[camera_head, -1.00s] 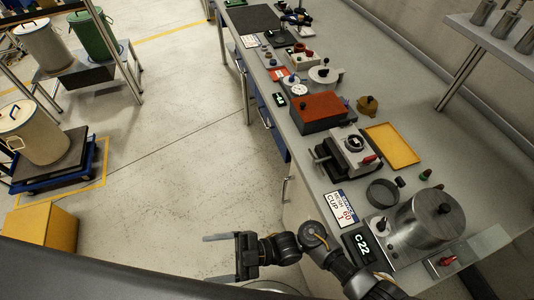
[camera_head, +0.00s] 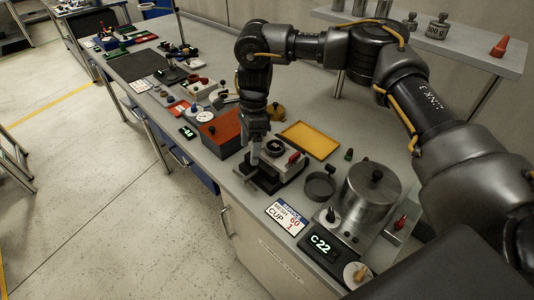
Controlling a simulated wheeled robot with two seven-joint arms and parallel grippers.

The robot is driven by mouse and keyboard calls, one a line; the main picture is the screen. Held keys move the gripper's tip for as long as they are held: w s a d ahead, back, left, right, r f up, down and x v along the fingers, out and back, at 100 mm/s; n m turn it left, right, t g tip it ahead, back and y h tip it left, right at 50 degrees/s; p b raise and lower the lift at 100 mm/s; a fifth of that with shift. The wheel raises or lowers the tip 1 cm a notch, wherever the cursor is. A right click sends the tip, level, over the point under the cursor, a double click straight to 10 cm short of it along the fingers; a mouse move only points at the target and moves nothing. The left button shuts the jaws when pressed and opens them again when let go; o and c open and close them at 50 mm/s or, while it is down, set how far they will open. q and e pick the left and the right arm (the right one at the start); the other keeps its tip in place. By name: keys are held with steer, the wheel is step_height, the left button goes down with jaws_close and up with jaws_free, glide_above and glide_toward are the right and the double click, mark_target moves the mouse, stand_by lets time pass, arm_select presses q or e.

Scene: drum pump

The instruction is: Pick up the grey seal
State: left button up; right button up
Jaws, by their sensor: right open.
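I cannot pick out the grey seal with certainty. Several small round parts (camera_head: 163,93) lie on the bench left of the orange-red box, too small to tell apart. My right gripper (camera_head: 256,158) points down at the left side of the grey clamp-like device (camera_head: 285,170), which has a dark round knob on top and a red handle. The gripper is open with nothing visible in it; whether it touches the device I cannot tell. My right arm hides part of the bench behind it. My left gripper is not in view.
The orange-red box (camera_head: 218,133) stands just left of the gripper, and a yellow tray (camera_head: 308,139) lies behind the device. A dark round cup (camera_head: 320,185) and a steel pot (camera_head: 370,195) stand to the right. A shelf (camera_head: 450,48) with weights overhangs the back right.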

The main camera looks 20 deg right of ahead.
steer(key=w+d+r+n+t+h+b, duration=0.1)
steer(key=w+d+r+n+t+h, duration=0.15)
steer(key=d+r, duration=0.5)
glide_above(275, 145)
steer(key=shift+m, duration=0.45)
steer(key=f, duration=0.7)
steer(key=shift+w+f+p, duration=0.1)
steer(key=shift+w+p, duration=0.1)
steer(key=shift+p, duration=0.1)
steer(key=shift+s+f, duration=0.1)
steer(key=shift+f, duration=0.05)
step_height(275, 145, down, 4)
steer(key=shift+s+f+p, duration=0.15)
steer(key=shift+f+p, duration=0.1)
steer(key=shift+p, duration=0.85)
steer(key=shift+f, duration=0.2)
steer(key=c, duration=1)
steer(key=shift+c, duration=0.3)
